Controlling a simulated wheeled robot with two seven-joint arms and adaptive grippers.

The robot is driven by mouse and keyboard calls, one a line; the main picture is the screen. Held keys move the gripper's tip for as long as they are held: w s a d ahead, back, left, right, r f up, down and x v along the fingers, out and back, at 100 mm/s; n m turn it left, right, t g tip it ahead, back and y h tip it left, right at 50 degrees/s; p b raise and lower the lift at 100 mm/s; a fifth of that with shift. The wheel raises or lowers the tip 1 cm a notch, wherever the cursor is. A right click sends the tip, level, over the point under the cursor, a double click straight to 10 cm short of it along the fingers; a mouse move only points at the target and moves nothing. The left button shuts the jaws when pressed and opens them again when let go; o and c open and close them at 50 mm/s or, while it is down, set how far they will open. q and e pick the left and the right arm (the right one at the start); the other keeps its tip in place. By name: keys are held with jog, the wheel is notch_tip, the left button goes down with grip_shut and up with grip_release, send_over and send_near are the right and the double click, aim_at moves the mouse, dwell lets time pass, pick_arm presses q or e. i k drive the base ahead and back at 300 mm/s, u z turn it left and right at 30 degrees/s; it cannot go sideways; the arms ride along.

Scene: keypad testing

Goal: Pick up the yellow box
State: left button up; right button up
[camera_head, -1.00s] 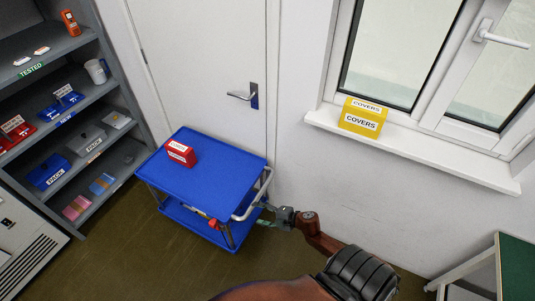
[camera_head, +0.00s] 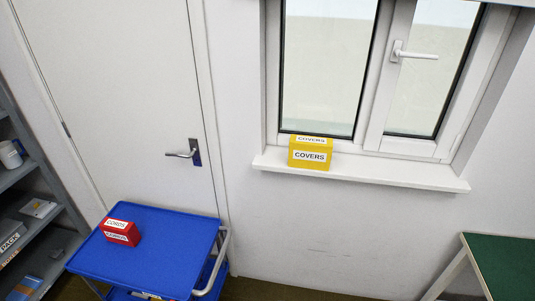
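The yellow box (camera_head: 310,154) has white labels reading COVERS. It stands upright on the white window sill (camera_head: 390,173), near the sill's left end and close to the window frame. Neither of my grippers shows in the head view now, so nothing is seen near or touching the box. The box is fully visible.
A blue cart (camera_head: 160,247) with a red box (camera_head: 121,232) on top stands at the lower left, before the closed door (camera_head: 120,90). A grey shelf (camera_head: 45,225) is at the left edge. A green-topped table (camera_head: 505,262) is at the lower right.

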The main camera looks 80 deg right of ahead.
aim_at(305, 152)
jog(key=u, duration=0.2)
jog(key=i, duration=2.5)
jog(key=z, duration=4.35)
jog(key=i, duration=1)
